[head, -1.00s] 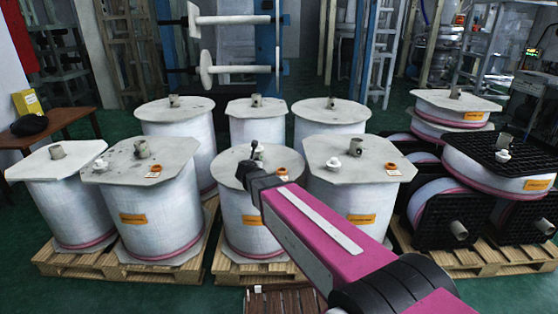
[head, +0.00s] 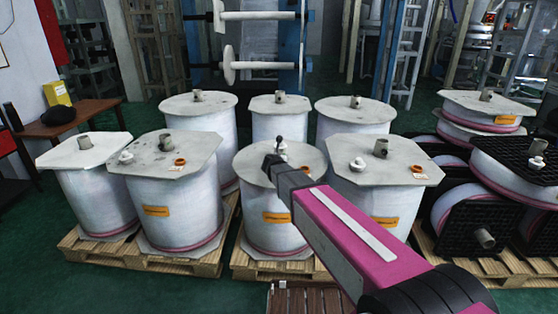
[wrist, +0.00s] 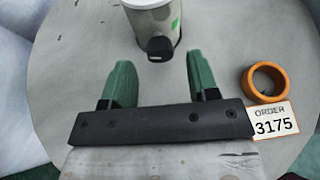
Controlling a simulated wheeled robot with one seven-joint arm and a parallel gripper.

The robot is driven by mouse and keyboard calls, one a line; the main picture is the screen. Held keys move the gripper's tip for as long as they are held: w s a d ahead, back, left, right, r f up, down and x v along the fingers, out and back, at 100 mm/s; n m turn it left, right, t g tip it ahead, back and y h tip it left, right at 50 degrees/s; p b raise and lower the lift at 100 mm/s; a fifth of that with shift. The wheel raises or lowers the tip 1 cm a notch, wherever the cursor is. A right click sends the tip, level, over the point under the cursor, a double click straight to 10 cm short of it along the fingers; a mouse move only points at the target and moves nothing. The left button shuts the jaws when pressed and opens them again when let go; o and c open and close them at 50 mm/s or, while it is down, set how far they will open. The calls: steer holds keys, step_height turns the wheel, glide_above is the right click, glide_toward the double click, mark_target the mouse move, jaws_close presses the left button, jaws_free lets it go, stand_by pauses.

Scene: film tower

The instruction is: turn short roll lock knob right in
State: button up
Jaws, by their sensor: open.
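A black lock knob (wrist: 160,47) sticks out of the side of a grey core stub (wrist: 152,22) in the wrist view. The stub stands on the round pale top (wrist: 70,60) of a film roll. My gripper (wrist: 157,64) is open, its green fingers apart on either side of the knob, with nothing between them that I can see held. Whether a finger touches the knob I cannot tell. In the head view my pink arm reaches to the middle front roll (head: 265,205); the fingers and knob are hidden behind my dark wrist.
An orange ring (wrist: 265,82) and a label reading ORDER 3175 (wrist: 273,122) lie right of my gripper on the roll top. Other wrapped rolls stand close on both sides, including a front left roll (head: 180,195) and front right roll (head: 375,200).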

steer(key=shift+x, duration=1.1)
steer(key=c, duration=0.9)
steer(key=m+y, duration=0.2)
steer(key=m, duration=0.1)
steer(key=shift+s+d, duration=0.1)
steer(key=shift+d, duration=0.1)
steer(key=m+y, duration=0.2)
steer(key=m, duration=0.1)
steer(key=shift+d+f+m+t+y, duration=0.1)
steer(key=shift+m+t+y, duration=0.2)
steer(key=shift+m+y, duration=0.1)
steer(key=shift+m, duration=0.4)
